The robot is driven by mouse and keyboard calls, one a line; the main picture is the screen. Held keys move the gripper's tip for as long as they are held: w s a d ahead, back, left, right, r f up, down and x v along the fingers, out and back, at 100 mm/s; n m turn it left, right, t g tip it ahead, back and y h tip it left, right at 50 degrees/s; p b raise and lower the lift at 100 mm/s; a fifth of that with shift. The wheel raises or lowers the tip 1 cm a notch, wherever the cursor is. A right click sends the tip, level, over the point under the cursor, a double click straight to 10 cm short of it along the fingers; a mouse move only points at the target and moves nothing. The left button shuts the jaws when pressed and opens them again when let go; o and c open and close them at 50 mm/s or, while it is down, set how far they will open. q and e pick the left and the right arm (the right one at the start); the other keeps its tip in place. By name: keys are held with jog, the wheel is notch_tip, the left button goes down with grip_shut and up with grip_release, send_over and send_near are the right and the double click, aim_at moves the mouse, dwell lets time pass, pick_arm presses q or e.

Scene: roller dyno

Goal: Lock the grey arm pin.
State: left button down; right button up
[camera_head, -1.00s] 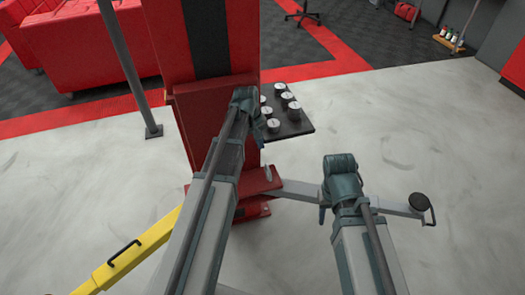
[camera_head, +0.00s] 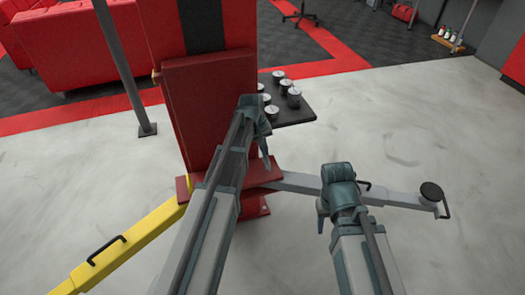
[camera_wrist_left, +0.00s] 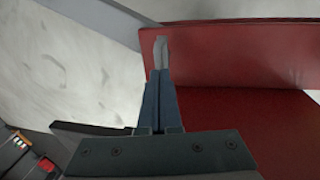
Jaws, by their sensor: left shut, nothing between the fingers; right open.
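The grey arm (camera_head: 300,184) runs right from the red carriage (camera_head: 215,115) to a round black pad (camera_head: 431,192). A small light-grey upright piece, which looks like the arm pin (camera_wrist_left: 160,48), stands just past my left fingertips in the left wrist view, near the red plate. In the head view my left gripper hides it. My left gripper (camera_head: 267,163) is shut and empty, pointing down over the grey arm's root; its closed fingers also show in the left wrist view (camera_wrist_left: 160,78). I cannot tell whether they touch the pin. My right gripper (camera_head: 321,222) is open, in front of the grey arm.
A yellow arm (camera_head: 140,232) with a black handle extends to the lower left. A dark tray (camera_head: 297,113) with several metal cylinders sits right of the red column. A grey post (camera_head: 125,75) stands to the left. Pale floor on the right is clear.

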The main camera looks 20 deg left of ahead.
pick_arm(q)
jog(key=shift+w+f, duration=0.1)
jog(key=shift+f, duration=0.35)
notch_tip(320, 180, down, 3)
jog(key=b, duration=0.3)
jog(key=shift+f, duration=0.1)
jog(key=shift+d, duration=0.1)
jog(key=shift+s, duration=0.2)
jog(key=shift+r, duration=0.25)
notch_tip(320, 180, up, 14)
jog(key=p, duration=1.4)
send_over(266, 163)
jog(key=s+a, duration=0.2)
jog(key=s, duration=0.1)
jog(key=shift+w+a+f, duration=0.15)
jog(key=shift+w+a, duration=0.05)
jog(key=shift+w, duration=0.05)
